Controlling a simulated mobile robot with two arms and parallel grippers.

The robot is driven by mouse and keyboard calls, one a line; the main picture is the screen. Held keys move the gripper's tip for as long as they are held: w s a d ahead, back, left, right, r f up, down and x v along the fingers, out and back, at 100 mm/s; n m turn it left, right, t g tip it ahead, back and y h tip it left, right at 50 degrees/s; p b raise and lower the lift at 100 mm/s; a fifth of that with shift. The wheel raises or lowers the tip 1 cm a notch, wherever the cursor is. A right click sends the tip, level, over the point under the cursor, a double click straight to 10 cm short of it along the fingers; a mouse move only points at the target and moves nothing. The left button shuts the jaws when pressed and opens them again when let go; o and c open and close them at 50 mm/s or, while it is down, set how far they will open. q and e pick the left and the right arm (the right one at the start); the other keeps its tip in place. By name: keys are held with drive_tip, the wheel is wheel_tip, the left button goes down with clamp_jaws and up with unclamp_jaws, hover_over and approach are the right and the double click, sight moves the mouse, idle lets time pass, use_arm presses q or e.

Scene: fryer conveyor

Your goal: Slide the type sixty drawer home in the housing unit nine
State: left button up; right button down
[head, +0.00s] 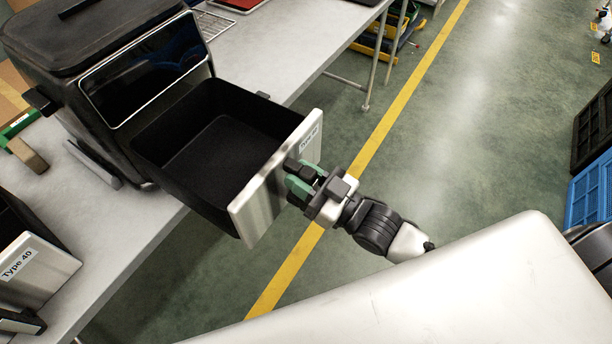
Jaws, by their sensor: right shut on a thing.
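The type sixty drawer is a black, empty box with a brushed metal front (275,185); the label on its front is only partly legible at this angle. It sticks well out of the black housing unit (100,50), which has a dark glossy panel above the opening. The drawer overhangs the table edge. My right gripper (300,175) has green fingers and is shut on the dark handle in the middle of the drawer front. The housing's unit number does not show. My left gripper is not in view.
Another metal-fronted drawer (35,270) labelled Type 40 sits at the lower left. The white table (270,45) runs along the housing. A green and tan item (25,145) lies at the left. Open floor with a yellow line (385,125) is on the right, with blue and black crates (590,195) beyond.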

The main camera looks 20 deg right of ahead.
sight(281, 166)
drive_tip(key=shift+f+x, duration=0.15)
drive_tip(key=shift+x, duration=0.95)
drive_tip(key=shift+f+x, duration=0.2)
drive_tip(key=shift+x, duration=0.9)
drive_tip(key=x, duration=0.2)
drive_tip(key=f+x, duration=0.1)
drive_tip(key=x, duration=0.2)
drive_tip(key=shift+w+a+b, duration=0.3)
drive_tip(key=shift+w, duration=0.05)
drive_tip(key=shift+p, duration=0.3)
idle(0.4)
drive_tip(key=f+b+x, duration=0.2)
drive_tip(key=b+x, duration=0.1)
drive_tip(key=x, duration=0.7)
drive_tip(key=shift+w+a, duration=0.4)
drive_tip(key=shift+w, duration=0.1)
idle(1.0)
drive_tip(key=shift+f+b, duration=0.35)
drive_tip(key=shift+f, duration=0.15)
idle(0.4)
